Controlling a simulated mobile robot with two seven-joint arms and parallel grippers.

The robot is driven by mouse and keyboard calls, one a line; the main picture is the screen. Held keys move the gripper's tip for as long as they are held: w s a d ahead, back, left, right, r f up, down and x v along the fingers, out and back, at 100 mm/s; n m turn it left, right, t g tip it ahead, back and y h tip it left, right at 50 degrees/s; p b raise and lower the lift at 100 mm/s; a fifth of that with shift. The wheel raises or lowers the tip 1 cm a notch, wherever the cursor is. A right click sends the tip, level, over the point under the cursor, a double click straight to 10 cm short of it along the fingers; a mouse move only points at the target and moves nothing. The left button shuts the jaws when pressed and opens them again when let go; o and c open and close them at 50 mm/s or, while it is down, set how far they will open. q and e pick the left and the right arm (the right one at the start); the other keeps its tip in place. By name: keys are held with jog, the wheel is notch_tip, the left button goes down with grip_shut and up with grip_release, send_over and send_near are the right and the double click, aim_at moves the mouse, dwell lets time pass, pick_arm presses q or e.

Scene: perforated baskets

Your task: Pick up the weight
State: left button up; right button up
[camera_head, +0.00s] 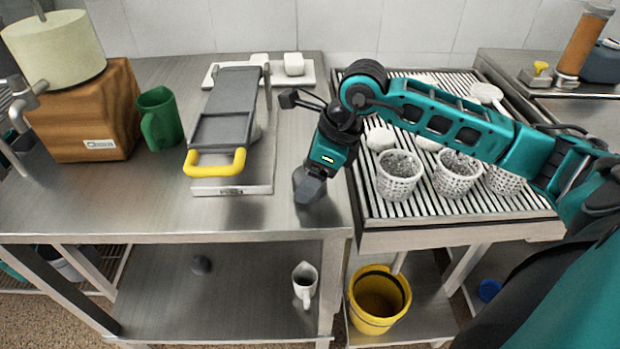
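A small grey metal piece (299,177), which looks like the weight, stands on the steel table near its front right corner. It is partly hidden behind my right gripper (311,190). The gripper points down at it, with its fingertips at or very close to it. I cannot tell whether the fingers are shut on it or only beside it. My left gripper is not in view.
A grey slicer-like device with a yellow handle (215,168) stands left of the gripper. A green mug (160,118) and wooden box (88,112) are further left. White perforated baskets (399,178) sit on the slatted rack (446,212) at right. A yellow bucket (379,318) is below.

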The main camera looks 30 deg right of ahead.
grip_shut()
jog(key=shift+w+r, duration=0.1)
jog(key=shift+r, duration=0.05)
